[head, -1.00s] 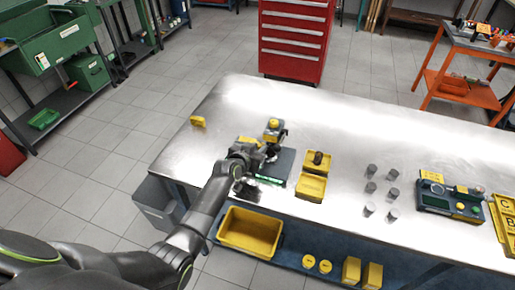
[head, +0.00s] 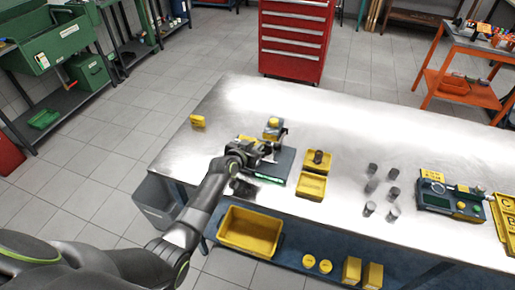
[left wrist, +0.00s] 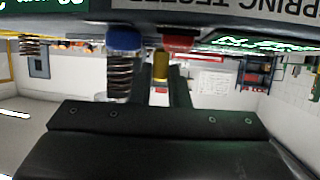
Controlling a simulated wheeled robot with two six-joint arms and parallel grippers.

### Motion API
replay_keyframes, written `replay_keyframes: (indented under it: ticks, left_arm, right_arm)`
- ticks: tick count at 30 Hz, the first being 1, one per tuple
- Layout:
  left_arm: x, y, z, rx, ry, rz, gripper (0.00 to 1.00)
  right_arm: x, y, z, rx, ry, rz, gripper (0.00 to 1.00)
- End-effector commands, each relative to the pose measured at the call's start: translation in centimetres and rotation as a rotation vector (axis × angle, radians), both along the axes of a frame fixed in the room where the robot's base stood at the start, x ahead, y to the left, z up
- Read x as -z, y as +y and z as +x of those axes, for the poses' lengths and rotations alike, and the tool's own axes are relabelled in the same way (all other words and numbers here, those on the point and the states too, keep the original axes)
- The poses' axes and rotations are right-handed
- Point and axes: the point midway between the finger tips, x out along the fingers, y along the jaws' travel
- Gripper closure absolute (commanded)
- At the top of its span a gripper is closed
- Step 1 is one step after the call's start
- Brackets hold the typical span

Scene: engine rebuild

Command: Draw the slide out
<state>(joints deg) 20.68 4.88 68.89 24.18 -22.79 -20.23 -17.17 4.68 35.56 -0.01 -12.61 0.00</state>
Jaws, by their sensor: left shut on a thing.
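The spring tester (head: 284,166) stands on the near left part of the steel bench, a dark base with a yellow-topped head (head: 273,128). My left gripper (head: 255,154) is at its left side. In the left wrist view the tester (left wrist: 215,12) fills the top edge upside down, with its lettering showing. There the left gripper (left wrist: 162,88) is shut on a small yellow handle (left wrist: 161,66), seemingly the slide's. A coil spring (left wrist: 120,75) with a blue cap is beside the fingers. The slide's body is mostly hidden. My right gripper is not in view.
Yellow trays (head: 311,186) stand right of the tester, then several grey cylinders (head: 372,187) and a green-grey device (head: 448,199). A yellow block (head: 198,121) is at the bench's left edge. A yellow bin (head: 249,232) sits below the front edge. The bench behind is clear.

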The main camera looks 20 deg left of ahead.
Motion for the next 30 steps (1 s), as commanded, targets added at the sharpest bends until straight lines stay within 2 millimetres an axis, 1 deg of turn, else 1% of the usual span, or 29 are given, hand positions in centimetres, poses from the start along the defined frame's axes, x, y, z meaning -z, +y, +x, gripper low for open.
replay_keyframes:
  ticks: [1, 6, 9, 12, 16, 23, 24, 25, 26, 30]
  left_arm:
    - [0.5, 1.4, 0.1, -0.002, -0.002, 0.007, 1.0]
    - [0.6, 5.2, 0.2, -0.001, -0.003, 0.007, 1.0]
    - [0.4, 6.8, 0.3, -0.001, -0.003, 0.005, 1.0]
    - [0.3, 7.8, 0.3, 0.001, -0.001, 0.004, 1.0]
    - [0.1, 8.2, 0.2, 0.001, 0.0, 0.002, 1.0]
    - [-0.1, 8.2, 0.3, 0.001, -0.001, 0.004, 1.0]
    - [-0.1, 8.2, 0.3, 0.001, -0.001, 0.004, 0.82]
    - [-0.1, 8.3, 0.3, 0.001, -0.001, 0.004, 0.78]
    - [-0.1, 8.3, 0.3, 0.001, -0.001, 0.004, 0.76]
    - [0.0, 8.2, 0.3, 0.001, -0.001, 0.004, 0.76]
  right_arm:
    - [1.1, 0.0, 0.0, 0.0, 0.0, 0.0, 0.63]
    - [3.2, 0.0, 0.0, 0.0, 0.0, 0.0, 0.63]
    - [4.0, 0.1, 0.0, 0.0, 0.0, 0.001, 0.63]
    - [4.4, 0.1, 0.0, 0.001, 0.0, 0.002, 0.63]
    - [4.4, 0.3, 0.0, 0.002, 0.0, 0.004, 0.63]
    - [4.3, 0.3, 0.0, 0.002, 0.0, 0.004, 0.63]
    - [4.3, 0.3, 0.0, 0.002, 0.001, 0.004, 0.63]
    - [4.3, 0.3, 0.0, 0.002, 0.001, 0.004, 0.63]
    - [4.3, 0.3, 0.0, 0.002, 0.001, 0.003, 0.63]
    - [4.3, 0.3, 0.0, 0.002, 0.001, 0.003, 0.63]
